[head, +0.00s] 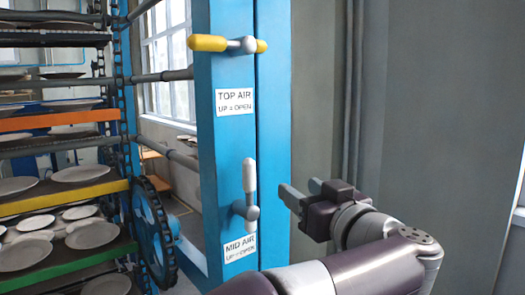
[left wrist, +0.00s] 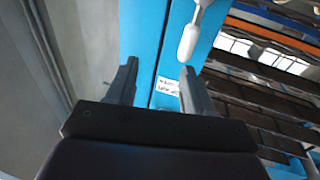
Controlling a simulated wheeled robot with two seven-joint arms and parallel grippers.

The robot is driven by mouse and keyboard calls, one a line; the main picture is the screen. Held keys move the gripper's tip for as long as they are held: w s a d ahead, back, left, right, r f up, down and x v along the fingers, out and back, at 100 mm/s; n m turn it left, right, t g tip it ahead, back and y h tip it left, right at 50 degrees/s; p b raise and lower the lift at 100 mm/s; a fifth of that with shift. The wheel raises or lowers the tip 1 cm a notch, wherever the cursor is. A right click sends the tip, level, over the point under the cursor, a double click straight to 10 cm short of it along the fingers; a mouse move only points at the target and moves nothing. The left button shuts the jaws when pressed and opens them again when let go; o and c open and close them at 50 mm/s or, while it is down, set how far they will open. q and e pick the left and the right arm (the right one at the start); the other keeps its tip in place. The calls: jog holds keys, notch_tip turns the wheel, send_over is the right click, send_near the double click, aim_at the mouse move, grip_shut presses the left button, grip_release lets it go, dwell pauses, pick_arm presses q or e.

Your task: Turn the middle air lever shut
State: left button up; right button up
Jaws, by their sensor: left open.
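The middle air lever (head: 249,176) has a light grey handle that stands straight up from its grey hub on the blue post, above the label "MID AIR UP = OPEN" (head: 240,248). It also shows in the left wrist view (left wrist: 188,42), seen upside down, beyond the right finger. My left gripper (head: 300,192) is open and empty, to the right of the lever at about hub height, and apart from it. Its two fingers also show in the left wrist view (left wrist: 158,84) with nothing between them. My right gripper is not in view.
The top air lever (head: 208,43) has a yellow handle lying level, above the "TOP AIR" label (head: 235,101). Racks with plates (head: 75,174) and a chain wheel (head: 155,232) are left of the blue post (head: 228,150). A grey wall (head: 440,110) with pipes stands right.

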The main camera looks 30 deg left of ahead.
aim_at(254, 173)
pick_arm(q)
jog(key=s+a+r+n+g+p, duration=0.1)
jog(key=s+a+r+g+p, duration=0.15)
jog(key=a, duration=0.55)
jog(key=shift+t, duration=0.35)
jog(key=w+a, duration=0.1)
jog(key=w, duration=0.1)
jog(key=w+a+f+p, duration=0.1)
jog(key=w, duration=0.1)
jog(key=w+a+p, duration=0.1)
jog(key=w, duration=0.1)
jog(key=shift+a+f, duration=0.3)
jog(key=shift+f, duration=0.05)
jog(key=shift+a+p, duration=0.3)
jog(key=shift+a, duration=0.05)
jog(key=shift+s+a, duration=0.35)
jog(key=shift+s, duration=0.05)
jog(key=shift+w+d, duration=0.1)
jog(key=shift+d, duration=0.05)
jog(key=shift+c, duration=0.7)
jog(key=shift+w+d, duration=0.1)
jog(key=shift+w, duration=0.05)
jog(key=c, duration=0.5)
grip_shut()
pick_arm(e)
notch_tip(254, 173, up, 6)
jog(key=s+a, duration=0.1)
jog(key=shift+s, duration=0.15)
